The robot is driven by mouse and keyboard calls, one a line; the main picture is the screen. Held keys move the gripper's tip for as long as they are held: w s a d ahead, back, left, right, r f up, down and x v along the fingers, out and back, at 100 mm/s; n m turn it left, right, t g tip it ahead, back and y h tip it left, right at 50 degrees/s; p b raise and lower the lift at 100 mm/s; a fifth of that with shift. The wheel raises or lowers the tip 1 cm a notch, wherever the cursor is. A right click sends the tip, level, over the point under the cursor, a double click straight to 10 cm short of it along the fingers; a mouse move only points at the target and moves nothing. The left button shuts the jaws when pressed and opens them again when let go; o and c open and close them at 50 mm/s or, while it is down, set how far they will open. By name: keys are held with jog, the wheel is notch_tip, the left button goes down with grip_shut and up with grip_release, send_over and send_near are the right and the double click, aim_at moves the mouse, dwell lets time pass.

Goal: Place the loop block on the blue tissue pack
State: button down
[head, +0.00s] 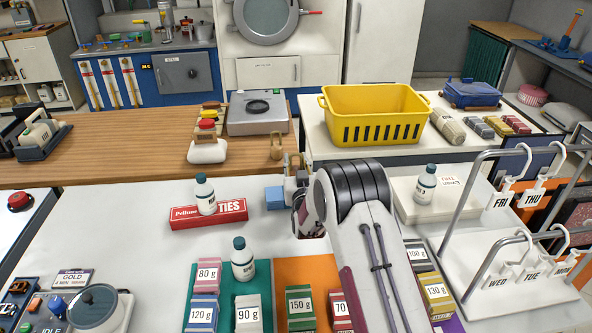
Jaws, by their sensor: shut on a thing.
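My gripper (292,178) is left of centre in the head view, at the end of my arm, over the back part of the white table. It is shut on a small tan block, which I take to be the loop block (293,162). Its fingers and wrist hide most of the block, so its loop cannot be made out. A light blue block shape, which looks like the blue tissue pack (275,199), shows just below and left of my gripper. My gripper partly covers it. I cannot tell whether the held block touches it.
A small wooden piece (277,147) stands on the wooden counter (120,150) behind. A red ties box (205,214) with a white bottle (205,195) is to the left. Another bottle (243,258) and several weight-marked boxes stand in front. Hanger racks (520,245) are right.

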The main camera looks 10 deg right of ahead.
aim_at(296, 169)
jog(key=shift+f, duration=1.6)
jog(key=shift+f, duration=0.15)
jog(key=c, duration=1.6)
grip_release()
jog(key=shift+s, duration=0.1)
jog(key=shift+s+d, duration=0.15)
jog(key=shift+s, duration=5.75)
jog(key=shift+r, duration=0.2)
